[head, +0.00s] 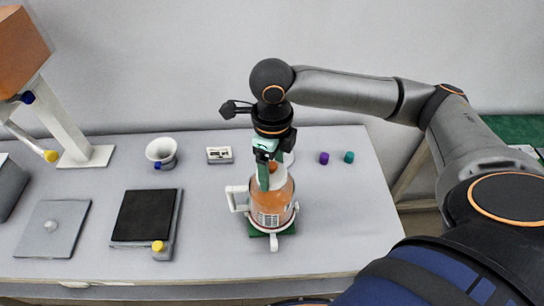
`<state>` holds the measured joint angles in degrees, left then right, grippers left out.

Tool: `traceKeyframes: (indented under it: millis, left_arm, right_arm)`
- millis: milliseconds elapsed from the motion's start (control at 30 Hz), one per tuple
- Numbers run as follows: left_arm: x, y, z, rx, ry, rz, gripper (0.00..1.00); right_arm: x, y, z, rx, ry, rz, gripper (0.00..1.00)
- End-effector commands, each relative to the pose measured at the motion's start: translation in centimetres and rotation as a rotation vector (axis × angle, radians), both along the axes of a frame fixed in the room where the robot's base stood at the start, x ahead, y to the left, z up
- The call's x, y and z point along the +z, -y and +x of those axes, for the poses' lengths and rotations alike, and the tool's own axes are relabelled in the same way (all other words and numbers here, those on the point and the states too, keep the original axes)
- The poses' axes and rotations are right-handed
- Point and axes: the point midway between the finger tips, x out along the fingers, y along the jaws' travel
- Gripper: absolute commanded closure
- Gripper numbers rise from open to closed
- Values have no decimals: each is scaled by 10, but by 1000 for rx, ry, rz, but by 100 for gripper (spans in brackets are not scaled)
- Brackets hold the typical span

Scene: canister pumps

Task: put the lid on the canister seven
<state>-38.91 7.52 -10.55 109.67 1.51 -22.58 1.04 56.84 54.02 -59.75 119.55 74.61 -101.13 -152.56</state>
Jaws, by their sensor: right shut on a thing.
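An orange canister (270,208) with a white handle frame stands upright on a green base (256,230) at the right of the table. A label with dark print is on its front; I cannot read a number seven on it. My right gripper (268,185) points down at the canister's top and is shut on what appears to be the lid, a pale piece with a small orange part. The fingers partly hide it, so I cannot tell whether it is seated on the rim. My left gripper is not in view.
A black-topped scale (146,216), a grey plate with a knob (54,228), a white cup (161,152) and a small white device (219,155) stand to the left. Purple (324,158) and teal (349,157) caps lie behind right. The table's right front is clear.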

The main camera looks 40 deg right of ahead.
Motion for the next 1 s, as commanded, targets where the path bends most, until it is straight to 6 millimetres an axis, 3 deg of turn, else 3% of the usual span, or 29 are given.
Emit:
traceKeyframes:
  millis: [367,400,567,1000]
  left_arm:
    - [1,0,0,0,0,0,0]
    - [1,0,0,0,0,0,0]
    - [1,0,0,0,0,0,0]
    - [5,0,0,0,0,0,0]
  right_arm:
    - [0,0,0,0,1,0,73]
    - [0,0,0,0,1,0,18]
    - [0,0,0,0,1,0,0]
    - [4,0,0,0,1,0,0]
